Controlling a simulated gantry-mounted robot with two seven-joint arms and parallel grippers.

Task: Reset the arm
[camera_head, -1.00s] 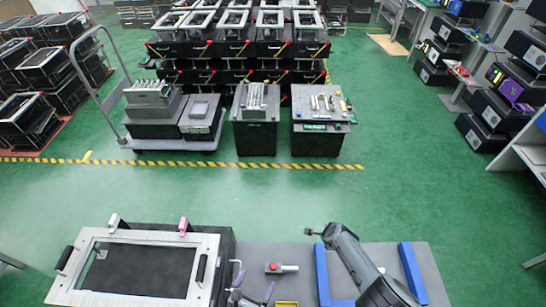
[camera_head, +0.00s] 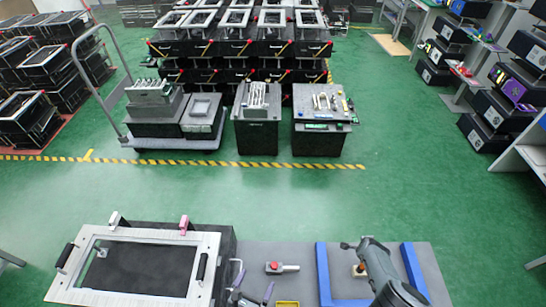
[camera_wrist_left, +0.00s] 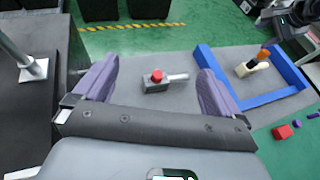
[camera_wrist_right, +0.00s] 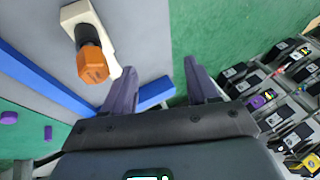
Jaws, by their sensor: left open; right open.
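A white piece with an orange knob (camera_head: 360,268) sits inside the blue U-shaped frame (camera_head: 322,275). In the right wrist view its orange knob (camera_wrist_right: 92,65) is large, left of the right gripper (camera_wrist_right: 160,88), whose fingers are apart and empty. The orange knob (camera_wrist_left: 263,54) also shows in the left wrist view. My left gripper (camera_head: 253,287) is low in the head view, open and empty. A red-button box (camera_head: 273,267) lies beyond it and shows between its fingers in the left wrist view (camera_wrist_left: 156,83). My right gripper's fingers are hidden in the head view.
A black fixture with a white frame (camera_head: 208,242) stands left of the left gripper, with a pink clamp (camera_head: 183,225) on its far side. Green floor lies beyond the grey table (camera_head: 297,250).

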